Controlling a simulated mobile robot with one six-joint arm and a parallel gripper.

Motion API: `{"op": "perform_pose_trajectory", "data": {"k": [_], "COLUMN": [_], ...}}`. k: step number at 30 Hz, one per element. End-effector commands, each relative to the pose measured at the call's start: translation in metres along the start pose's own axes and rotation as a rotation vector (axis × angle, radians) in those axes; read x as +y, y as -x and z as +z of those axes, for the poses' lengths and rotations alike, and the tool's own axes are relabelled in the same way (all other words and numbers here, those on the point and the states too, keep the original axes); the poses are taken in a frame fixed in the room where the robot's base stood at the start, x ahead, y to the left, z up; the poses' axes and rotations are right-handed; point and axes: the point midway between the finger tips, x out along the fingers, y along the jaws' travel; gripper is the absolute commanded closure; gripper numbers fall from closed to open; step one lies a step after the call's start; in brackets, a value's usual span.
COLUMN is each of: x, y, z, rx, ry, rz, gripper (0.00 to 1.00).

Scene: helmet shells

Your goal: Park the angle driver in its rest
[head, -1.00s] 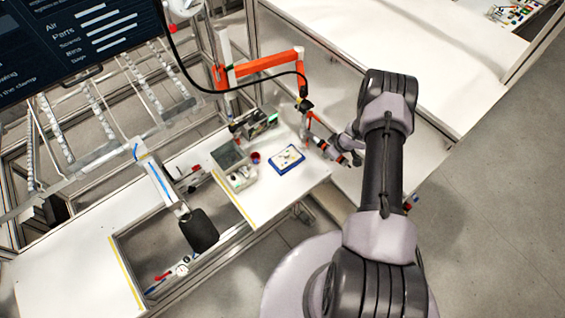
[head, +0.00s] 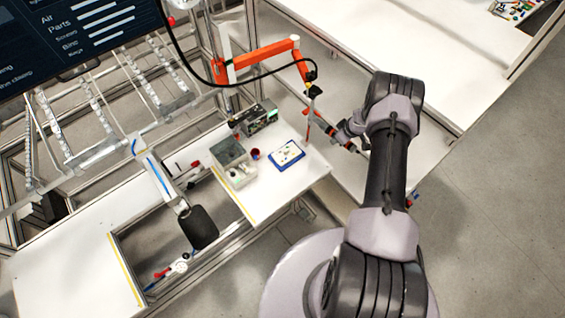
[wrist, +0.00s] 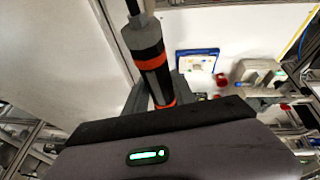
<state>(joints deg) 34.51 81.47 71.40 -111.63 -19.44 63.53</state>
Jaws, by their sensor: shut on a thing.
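The angle driver (wrist: 150,62), a dark grey cylinder with orange bands, rises from the jaws in the wrist view, tilted. My gripper (head: 345,135) is shut on it, beyond the right edge of the white bench in the head view. The driver (head: 319,122) shows there as a small orange and dark body. An orange jointed arm (head: 265,53) with a black cable ends just above the driver. I cannot pick out the rest with certainty.
The white bench (head: 255,205) carries a blue-rimmed tray (head: 287,155), a red cup (head: 255,154), a grey bin (head: 233,160) and a grey device (head: 254,117). A black screen (head: 75,40) hangs at upper left. A long white surface (head: 400,60) lies behind.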

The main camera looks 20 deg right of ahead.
Motion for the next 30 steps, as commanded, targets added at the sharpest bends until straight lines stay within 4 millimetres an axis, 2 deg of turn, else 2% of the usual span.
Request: {"op": "perform_pose_trajectory", "data": {"k": [1, 3, 8, 22, 23, 24, 26, 30], "x": [0.005, 0.013, 0.023, 0.023, 0.023, 0.023, 0.023, 0.023], "y": [-0.010, -0.014, -0.014, -0.012, -0.012, -0.012, -0.012, -0.012], "z": [0.000, -0.005, -0.011, -0.011, -0.011, -0.011, -0.011, -0.011], "rx": [0.000, 0.001, -0.003, -0.003, -0.003, -0.003, -0.003, -0.003], "ry": [0.003, 0.003, 0.001, -0.001, -0.001, -0.001, -0.001, -0.001], "rz": [0.002, 0.002, -0.001, -0.001, -0.001, -0.001, -0.001, -0.001], "gripper": [1.00, 1.00, 1.00, 1.00, 0.65, 0.57, 0.45, 0.43]}}
